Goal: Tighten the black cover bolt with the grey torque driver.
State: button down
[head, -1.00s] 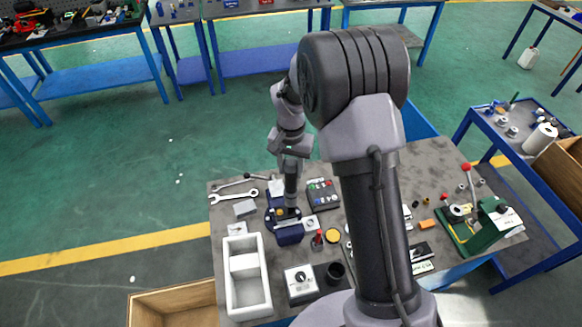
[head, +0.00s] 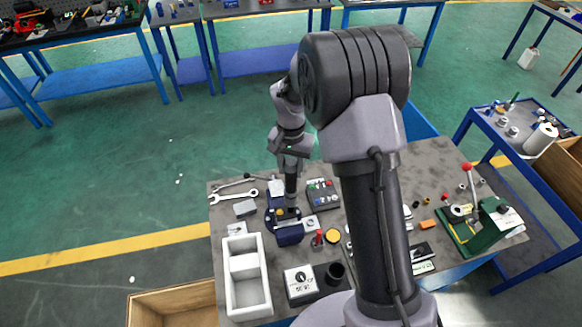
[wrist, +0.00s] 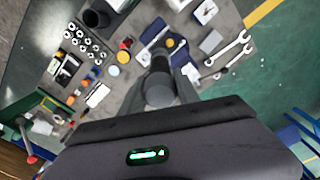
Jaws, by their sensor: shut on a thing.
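My gripper (wrist: 160,98) is shut on the grey torque driver (wrist: 159,88), whose round grey end shows between the fingers in the wrist view. In the head view my gripper (head: 291,182) points down over a dark blue fixture (head: 290,236) on the grey workbench. The driver's lower end reaches down to the fixture, which also shows in the wrist view (wrist: 150,36). The black cover bolt cannot be made out; the driver and my gripper cover that spot. Whether the driver's tip touches the bolt cannot be told.
A white divided tray (head: 234,285), a box with a dial (head: 300,284) and a black cup (head: 335,272) stand nearby. Wrenches (head: 234,196) lie at the back left. A button box (head: 322,194) is right of the fixture. A green press (head: 480,230) stands at the right.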

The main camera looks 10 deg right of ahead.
aim_at(291, 162)
dwell(0.7)
jog(key=shift+r+p, duration=1.65)
jog(key=shift+r, duration=0.95)
